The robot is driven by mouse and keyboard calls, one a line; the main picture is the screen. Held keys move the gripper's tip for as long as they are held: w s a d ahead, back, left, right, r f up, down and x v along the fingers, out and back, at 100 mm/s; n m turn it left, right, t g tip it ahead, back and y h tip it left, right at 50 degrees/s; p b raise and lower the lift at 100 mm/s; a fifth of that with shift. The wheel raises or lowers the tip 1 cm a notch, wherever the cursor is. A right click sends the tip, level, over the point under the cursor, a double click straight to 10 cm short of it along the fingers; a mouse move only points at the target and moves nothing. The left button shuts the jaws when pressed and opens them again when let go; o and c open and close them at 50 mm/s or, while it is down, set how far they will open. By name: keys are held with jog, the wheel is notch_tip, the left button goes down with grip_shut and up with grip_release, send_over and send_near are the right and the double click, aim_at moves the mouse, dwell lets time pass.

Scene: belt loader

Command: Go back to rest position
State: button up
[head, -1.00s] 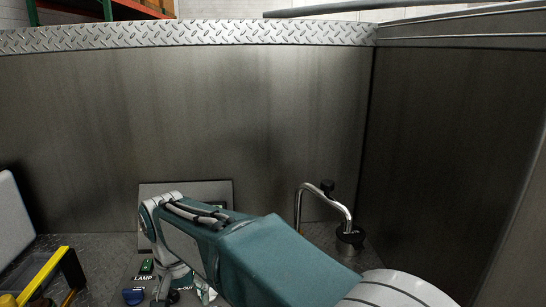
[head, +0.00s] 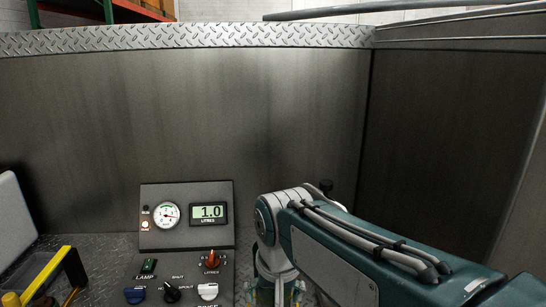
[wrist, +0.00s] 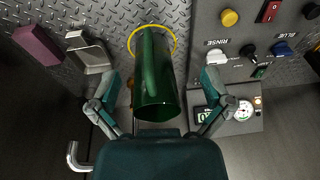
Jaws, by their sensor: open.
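My gripper (wrist: 158,88) is open in the wrist view, with one finger on each side of a green see-through vessel (wrist: 152,75). The vessel stands by a yellow ring (wrist: 174,38) on the patterned metal floor. I see gaps between the fingers and the vessel. In the head view my arm reaches in from the lower right and bends down at its elbow; the gripper's end is cut off or hidden there.
A control panel (head: 149,222) has a dial (head: 166,215), a display (head: 209,213) reading 1.0 litres, and several knobs in front. A purple block (wrist: 38,44) and a bent metal tube (wrist: 76,158) lie left in the wrist view. Steel walls (head: 220,110) close the back and right.

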jog(key=s+d+f+t+h, duration=0.1)
jog(key=s+d+f+t, duration=0.2)
jog(key=s+d, duration=0.8)
jog(key=d, duration=0.4)
jog(key=shift+s+d+m, duration=0.2)
jog(key=shift+s+m, duration=0.05)
jog(key=shift+m, duration=0.05)
